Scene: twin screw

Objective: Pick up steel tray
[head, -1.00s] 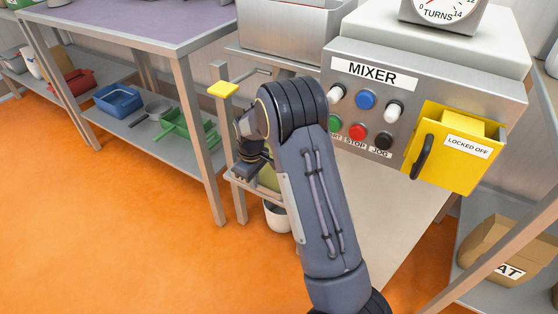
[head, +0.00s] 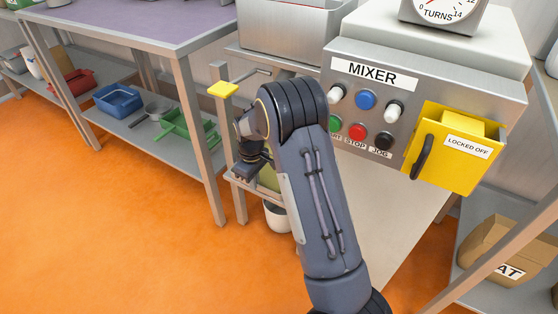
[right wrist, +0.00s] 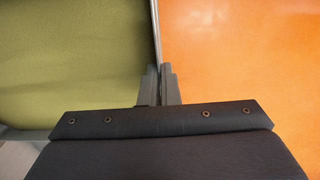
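The steel tray shows in the head view as a pale metal rim (head: 238,181) low beside the mixer, largely hidden by my right arm. An olive-green surface (head: 268,178) shows within it. In the right wrist view the thin tray rim (right wrist: 155,30) runs down between my fingers, with the olive surface (right wrist: 70,60) on its left and orange floor on its right. My right gripper (right wrist: 162,75) is closed with the rim between its fingertips. In the head view this gripper (head: 247,166) points down at the tray's near edge. My left gripper is not in view.
The mixer panel (head: 425,90) with buttons and a yellow lockout box (head: 458,150) stands right of my arm. A purple-topped table (head: 130,22) is at left. A white bucket (head: 276,217) sits below the tray. Orange floor at the lower left is clear.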

